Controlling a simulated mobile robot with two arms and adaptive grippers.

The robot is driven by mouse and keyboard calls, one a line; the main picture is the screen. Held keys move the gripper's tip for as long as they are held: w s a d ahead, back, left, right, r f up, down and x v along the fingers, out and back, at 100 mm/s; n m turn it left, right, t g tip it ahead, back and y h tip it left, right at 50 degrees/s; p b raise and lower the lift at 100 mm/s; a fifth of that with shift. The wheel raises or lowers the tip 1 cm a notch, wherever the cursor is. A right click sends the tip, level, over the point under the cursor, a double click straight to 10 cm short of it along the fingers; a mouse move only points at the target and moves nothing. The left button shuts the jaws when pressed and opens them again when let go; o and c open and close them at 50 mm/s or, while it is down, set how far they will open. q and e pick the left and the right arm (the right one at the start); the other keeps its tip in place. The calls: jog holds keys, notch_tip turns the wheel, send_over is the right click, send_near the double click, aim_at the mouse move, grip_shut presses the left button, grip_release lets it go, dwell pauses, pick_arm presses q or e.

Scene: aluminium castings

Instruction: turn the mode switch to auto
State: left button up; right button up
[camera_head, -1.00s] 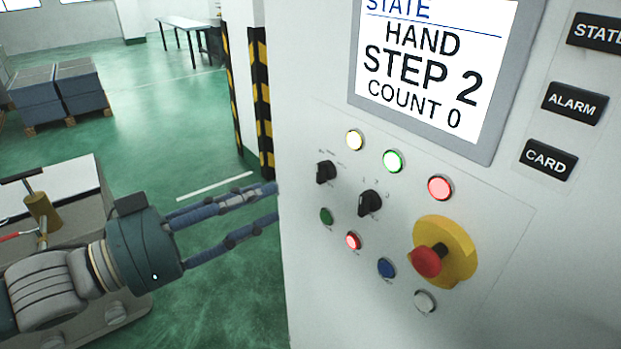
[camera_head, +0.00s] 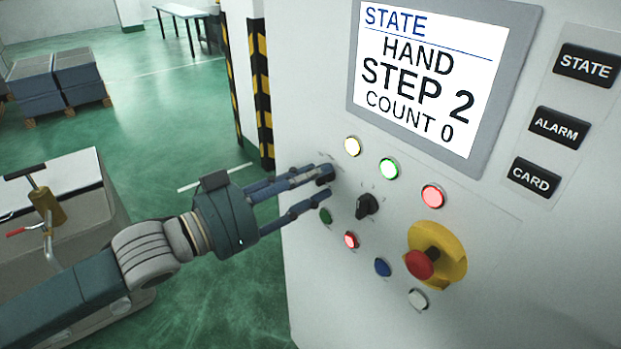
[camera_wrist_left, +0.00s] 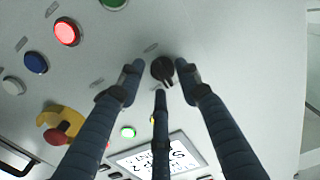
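Two black rotary switches are on the white control panel; their labels are too small to read, so I cannot tell which is the mode switch. The left rotary switch (camera_head: 325,174) lies at my left gripper's fingertips, and it also shows in the left wrist view (camera_wrist_left: 163,69). The second rotary switch (camera_head: 367,206) is to its right, free of the gripper. My left gripper (camera_head: 318,187) is open, its blue fingers spread around the left switch, with gaps visible beside the knob in the left wrist view. The screen (camera_head: 430,75) reads HAND, STEP 2, COUNT 0. My right gripper is not in view.
A red emergency stop (camera_head: 419,265) on a yellow collar sits lower right. Yellow, green and red lamps are lit above the switches. Green, red, blue and white buttons lie below. A grey unit with a brass-coloured clamp (camera_head: 47,206) stands at left.

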pick_arm(q)
grip_shut()
jog(key=shift+m, duration=0.4)
jog(key=shift+f+m+p, duration=0.15)
jog(key=shift+m+p, duration=1.15)
jog(key=shift+m, duration=2.7)
